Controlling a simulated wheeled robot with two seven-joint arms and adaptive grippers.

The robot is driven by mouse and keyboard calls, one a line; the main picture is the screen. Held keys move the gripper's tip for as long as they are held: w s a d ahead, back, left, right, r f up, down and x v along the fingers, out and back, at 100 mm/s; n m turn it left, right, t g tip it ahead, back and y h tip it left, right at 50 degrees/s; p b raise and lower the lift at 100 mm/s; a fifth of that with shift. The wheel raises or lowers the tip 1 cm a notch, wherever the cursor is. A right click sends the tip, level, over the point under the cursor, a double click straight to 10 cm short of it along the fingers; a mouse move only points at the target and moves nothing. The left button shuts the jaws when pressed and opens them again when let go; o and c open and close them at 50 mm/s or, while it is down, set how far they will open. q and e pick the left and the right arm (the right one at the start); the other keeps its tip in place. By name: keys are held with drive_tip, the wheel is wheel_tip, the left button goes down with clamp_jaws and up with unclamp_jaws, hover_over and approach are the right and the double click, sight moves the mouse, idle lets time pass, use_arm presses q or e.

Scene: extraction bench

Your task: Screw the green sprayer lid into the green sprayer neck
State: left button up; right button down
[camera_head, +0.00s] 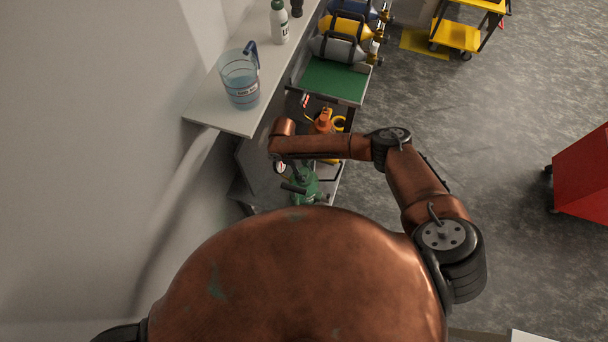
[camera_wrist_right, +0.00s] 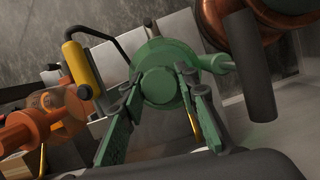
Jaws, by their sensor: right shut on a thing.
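The green sprayer (camera_head: 306,184) stands on a low surface below my right arm in the head view, partly covered by the arm. In the right wrist view its round green body (camera_wrist_right: 152,52) is in the middle, with a green stub to the right. My right gripper (camera_wrist_right: 155,92) has its two fingers on either side of a round green piece, seemingly the green sprayer lid (camera_wrist_right: 160,86), and is shut on it. The lid lies in line with the body; I cannot tell whether it touches the neck, which is hidden. My left gripper is in neither view.
An orange sprayer (camera_head: 323,121) stands close behind, also seen in the wrist view (camera_wrist_right: 38,122). A white shelf (camera_head: 222,112) at the left holds a water jug (camera_head: 240,78) and a white bottle (camera_head: 279,24). A green-topped stand (camera_head: 333,82) is beyond. Floor is free to the right, before a red cabinet (camera_head: 585,175).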

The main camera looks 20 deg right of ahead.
drive_tip(key=m+y+p, duration=0.1)
drive_tip(key=m+p, duration=0.1)
drive_tip(key=m, duration=0.1)
drive_tip(key=m+g+y+p, duration=0.1)
drive_tip(key=m+p, duration=0.1)
drive_tip(key=m, duration=0.2)
drive_tip(key=m+p, duration=0.3)
drive_tip(key=shift+s+r+y, duration=0.15)
drive_tip(key=shift+r+y, duration=0.15)
drive_tip(key=shift+y, duration=0.1)
drive_tip(key=m+y+p, duration=0.1)
drive_tip(key=m+p, duration=0.2)
drive_tip(key=m, duration=0.2)
drive_tip(key=m+t+y+p, duration=0.1)
drive_tip(key=m+p, duration=0.3)
drive_tip(key=m, duration=0.1)
drive_tip(key=shift+f, duration=0.1)
drive_tip(key=shift+f+m+y+p, duration=0.1)
drive_tip(key=shift+m+y+p, duration=0.2)
drive_tip(key=shift+m+p, duration=0.45)
drive_tip(key=shift+f+m+t, duration=0.25)
drive_tip(key=shift+m+t, duration=0.25)
drive_tip(key=shift+m, duration=0.75)
drive_tip(key=m, duration=0.2)
drive_tip(key=shift+m+t+y, duration=0.3)
drive_tip(key=shift+m+t, duration=0.1)
drive_tip(key=c, duration=1.4)
unclamp_jaws()
drive_tip(key=shift+r, duration=0.1)
drive_tip(key=shift+c, duration=0.2)
